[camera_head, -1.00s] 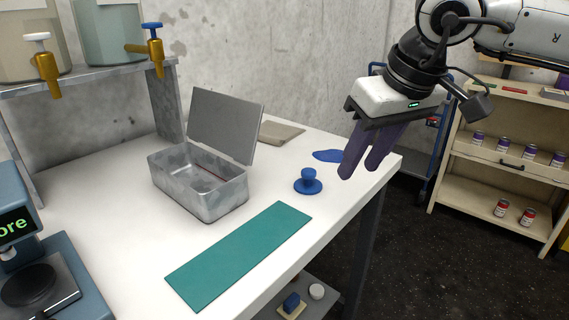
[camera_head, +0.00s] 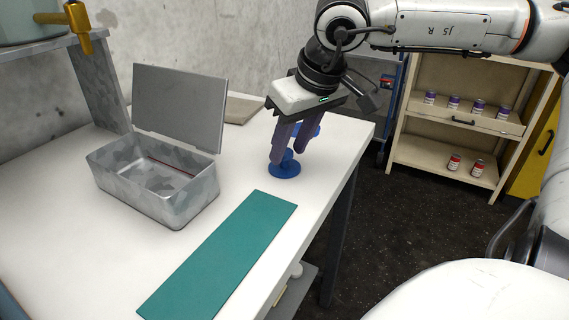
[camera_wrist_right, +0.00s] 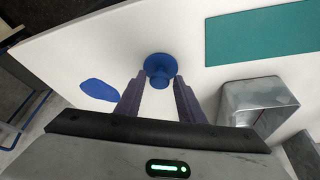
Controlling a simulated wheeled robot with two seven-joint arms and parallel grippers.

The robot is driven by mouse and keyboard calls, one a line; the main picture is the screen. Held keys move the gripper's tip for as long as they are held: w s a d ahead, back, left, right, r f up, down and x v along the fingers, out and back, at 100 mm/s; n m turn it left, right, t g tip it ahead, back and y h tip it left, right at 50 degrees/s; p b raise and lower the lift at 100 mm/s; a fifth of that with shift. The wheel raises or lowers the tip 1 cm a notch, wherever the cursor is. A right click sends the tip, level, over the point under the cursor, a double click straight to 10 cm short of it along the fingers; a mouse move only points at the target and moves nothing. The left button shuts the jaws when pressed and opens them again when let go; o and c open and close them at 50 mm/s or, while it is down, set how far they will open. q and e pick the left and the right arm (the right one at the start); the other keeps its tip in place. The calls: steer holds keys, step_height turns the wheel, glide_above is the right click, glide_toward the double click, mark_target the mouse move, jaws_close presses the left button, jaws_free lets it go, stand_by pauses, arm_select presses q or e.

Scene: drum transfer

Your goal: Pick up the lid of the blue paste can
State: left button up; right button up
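The blue lid (camera_head: 285,170), a round disc with a knob on top, lies on the white table. It also shows in the right wrist view (camera_wrist_right: 160,66), just ahead of the fingertips. My right gripper (camera_head: 289,157) is above the lid, pointing down with its purple fingers apart. In the right wrist view the open fingers (camera_wrist_right: 157,80) have the knob roughly centred between their tips, with nothing held. The head view does not show clearly whether a finger touches the knob. My left gripper is not in view.
A teal mat (camera_head: 222,255) lies in front of the lid. An open metal box (camera_head: 175,207) stands to the left. A flat blue patch (camera_wrist_right: 98,89) lies beside the lid. A shelf with several cans (camera_head: 440,160) stands beyond the table.

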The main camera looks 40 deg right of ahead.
steer(key=shift+x, duration=1.15)
steer(key=c, duration=0.8)
steer(key=shift+r, duration=0.1)
